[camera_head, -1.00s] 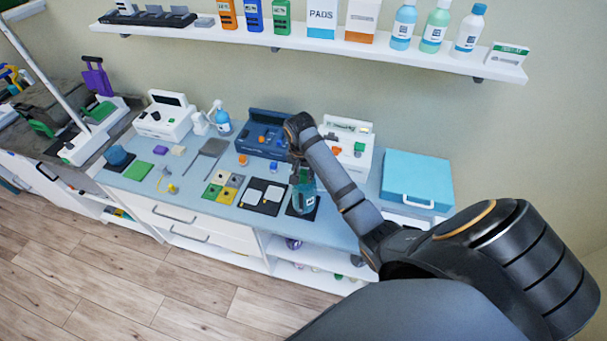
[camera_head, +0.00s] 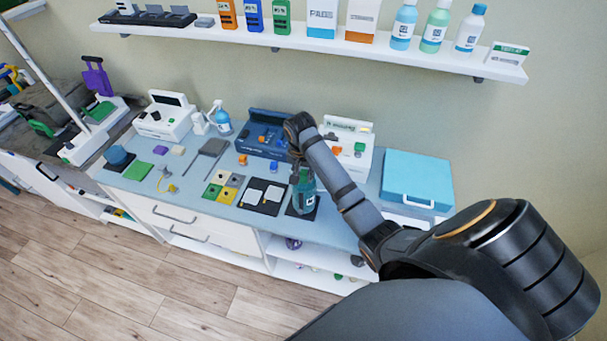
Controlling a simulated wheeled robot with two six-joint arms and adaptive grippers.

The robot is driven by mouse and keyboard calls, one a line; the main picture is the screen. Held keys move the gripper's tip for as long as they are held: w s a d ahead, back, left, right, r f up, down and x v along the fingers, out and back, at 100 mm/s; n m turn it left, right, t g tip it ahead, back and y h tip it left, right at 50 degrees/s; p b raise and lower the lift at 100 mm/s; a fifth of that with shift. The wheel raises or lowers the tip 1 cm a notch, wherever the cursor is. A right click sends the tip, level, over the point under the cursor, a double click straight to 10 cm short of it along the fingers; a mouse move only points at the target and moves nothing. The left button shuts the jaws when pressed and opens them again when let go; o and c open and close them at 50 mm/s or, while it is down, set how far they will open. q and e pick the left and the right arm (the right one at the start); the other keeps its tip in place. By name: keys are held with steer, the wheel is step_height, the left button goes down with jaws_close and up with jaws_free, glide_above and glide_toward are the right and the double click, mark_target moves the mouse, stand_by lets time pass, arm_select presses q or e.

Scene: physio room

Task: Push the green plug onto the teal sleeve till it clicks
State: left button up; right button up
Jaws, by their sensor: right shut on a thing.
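The teal sleeve (camera_head: 304,198) stands upright on a small black mat (camera_head: 291,211) near the front edge of the worktop, right of centre. My right gripper (camera_head: 301,170) points down directly over it, shut on the green plug. The plug is small and mostly hidden by the fingers, so I cannot tell how far it sits on the sleeve. My left gripper is not in view.
Left of the sleeve lie a black tray with white cards (camera_head: 262,194) and several coloured squares (camera_head: 223,188). Behind are a dark blue device (camera_head: 262,146) and a white device (camera_head: 358,160). A teal case (camera_head: 417,178) stands to the right. A loaded shelf (camera_head: 330,45) hangs above.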

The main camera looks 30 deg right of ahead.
stand_by(0.9)
steer(key=o, duration=1)
steer(key=shift+r, duration=0.15)
steer(key=shift+r, duration=3.35)
